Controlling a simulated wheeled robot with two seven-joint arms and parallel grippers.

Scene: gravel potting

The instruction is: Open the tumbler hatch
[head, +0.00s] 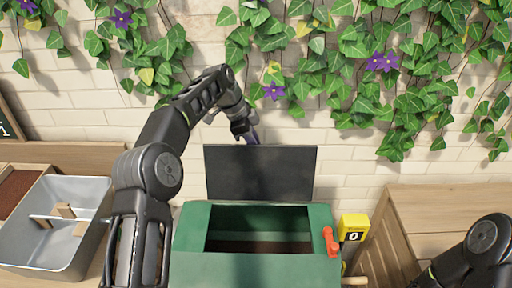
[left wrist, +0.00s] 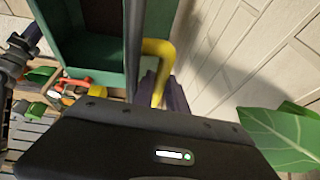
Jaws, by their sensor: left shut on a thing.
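The green tumbler (head: 190,240) stands at the centre of the head view, its dark opening showing. Its dark grey hatch (head: 260,174) stands raised, about upright, at the back edge of the opening. My left gripper (head: 251,136) is at the hatch's top edge, partly hidden behind it. In the left wrist view it is shut on the yellow hatch handle (left wrist: 158,48), with the purple fingers beside the bent bar. The hatch shows there edge-on as a dark strip (left wrist: 133,45). A dark part with a purple tip, apparently my right gripper (left wrist: 30,38), shows at the left; its jaws are unclear.
A red lever (head: 331,242) and a yellow counter reading 0 (head: 353,228) are at the tumbler's right. A grey metal tray (head: 88,188) with small wooden pieces is at the left. A brick wall (head: 350,160) with ivy stands close behind.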

